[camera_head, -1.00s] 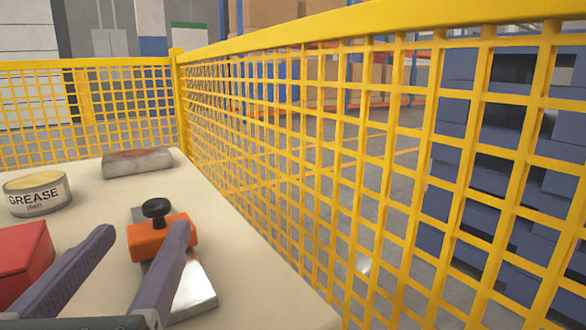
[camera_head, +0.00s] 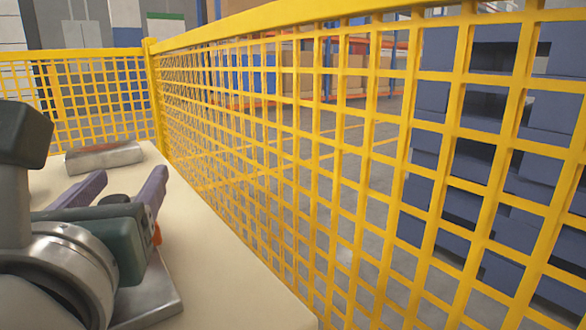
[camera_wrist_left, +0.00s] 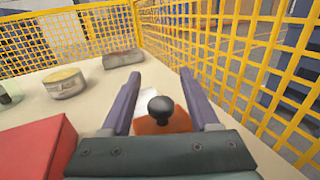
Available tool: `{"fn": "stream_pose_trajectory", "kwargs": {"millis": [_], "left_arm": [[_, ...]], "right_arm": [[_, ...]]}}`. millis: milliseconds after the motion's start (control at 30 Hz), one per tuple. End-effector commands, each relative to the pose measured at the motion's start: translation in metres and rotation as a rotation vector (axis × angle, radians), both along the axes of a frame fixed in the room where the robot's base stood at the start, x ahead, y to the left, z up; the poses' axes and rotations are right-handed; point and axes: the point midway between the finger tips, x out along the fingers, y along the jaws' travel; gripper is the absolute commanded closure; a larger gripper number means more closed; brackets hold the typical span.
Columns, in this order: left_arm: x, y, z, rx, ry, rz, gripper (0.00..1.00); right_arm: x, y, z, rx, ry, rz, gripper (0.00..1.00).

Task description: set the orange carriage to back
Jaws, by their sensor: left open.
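The orange carriage (camera_wrist_left: 165,126) with its black knob (camera_wrist_left: 160,107) shows in the left wrist view, between the fingers of my open left gripper (camera_wrist_left: 155,95). I cannot tell whether the fingers touch it. In the head view my left gripper (camera_head: 122,185) hides most of the carriage; a sliver of orange (camera_head: 157,235) and part of the dark knob show beside the right finger. The metal rail plate (camera_head: 150,295) lies under the gripper, its front end visible. My right gripper is not in view.
A worn metal block (camera_head: 104,157) lies at the back of the pale tabletop (camera_head: 220,280). The left wrist view shows a grease tin (camera_wrist_left: 65,83) and a red box (camera_wrist_left: 35,148) at left. A yellow mesh fence (camera_head: 330,150) runs close along the right edge.

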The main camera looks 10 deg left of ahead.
Motion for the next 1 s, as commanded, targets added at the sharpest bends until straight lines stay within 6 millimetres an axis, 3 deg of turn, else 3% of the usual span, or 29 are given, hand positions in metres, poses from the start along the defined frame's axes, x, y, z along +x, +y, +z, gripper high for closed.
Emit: {"fn": "stream_pose_trajectory", "kwargs": {"millis": [133,667,1000], "left_arm": [[-0.0001,0.0000,-0.0001,0.000,0.000,0.000,0.39],[-0.0004,-0.0001,-0.0002,0.000,0.000,0.000,0.98],[-0.0004,0.0000,-0.0002,0.000,0.000,0.000,1.00]], "right_arm": [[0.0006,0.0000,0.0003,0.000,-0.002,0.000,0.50],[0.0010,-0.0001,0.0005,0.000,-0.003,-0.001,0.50],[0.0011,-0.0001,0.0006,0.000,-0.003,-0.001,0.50]]}}
